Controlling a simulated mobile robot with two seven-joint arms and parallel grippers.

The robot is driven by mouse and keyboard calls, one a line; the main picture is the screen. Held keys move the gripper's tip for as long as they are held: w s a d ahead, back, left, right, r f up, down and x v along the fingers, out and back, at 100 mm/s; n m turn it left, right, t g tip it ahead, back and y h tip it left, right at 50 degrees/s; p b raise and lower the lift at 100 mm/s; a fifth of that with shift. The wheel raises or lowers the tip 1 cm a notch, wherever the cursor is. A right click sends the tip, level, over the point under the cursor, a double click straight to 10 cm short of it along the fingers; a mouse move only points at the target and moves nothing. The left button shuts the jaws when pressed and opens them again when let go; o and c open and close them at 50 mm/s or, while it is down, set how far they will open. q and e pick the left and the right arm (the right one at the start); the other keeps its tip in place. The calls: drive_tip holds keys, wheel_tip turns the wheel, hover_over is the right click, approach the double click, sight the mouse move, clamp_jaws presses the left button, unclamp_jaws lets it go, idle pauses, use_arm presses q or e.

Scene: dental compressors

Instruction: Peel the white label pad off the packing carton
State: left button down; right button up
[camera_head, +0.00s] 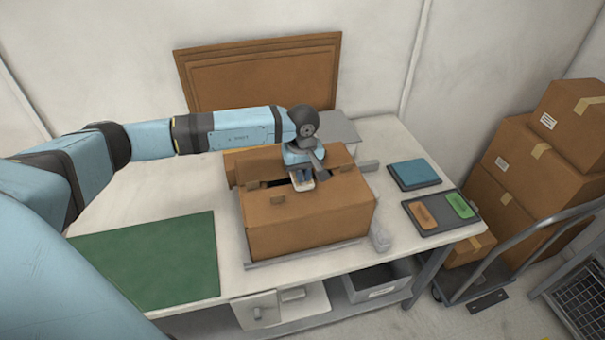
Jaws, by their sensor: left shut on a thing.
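The packing carton (310,222) is a brown box on the white table, with a dark gap along its partly open top. My left arm reaches in from the left, and my left gripper (302,182) points down at the top of the carton. Its jaws are shut on a small pale piece, which looks like the white label pad (303,186). The gripper hides most of the pad, so I cannot tell whether it still touches the carton. My right gripper is not in view.
A green mat (152,260) lies left of the carton. A blue pad (414,174) and a dark tray (440,212) with orange and green pieces lie to the right. A brown panel (262,75) leans at the back. Stacked cartons (525,170) stand on a cart.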

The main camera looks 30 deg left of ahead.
use_arm(q)
drive_tip(key=shift+r+p, duration=0.35)
drive_tip(key=shift+r, duration=1.1)
idle(0.7)
drive_tip(key=shift+r+p, duration=0.95)
drive_tip(key=shift+r, duration=2)
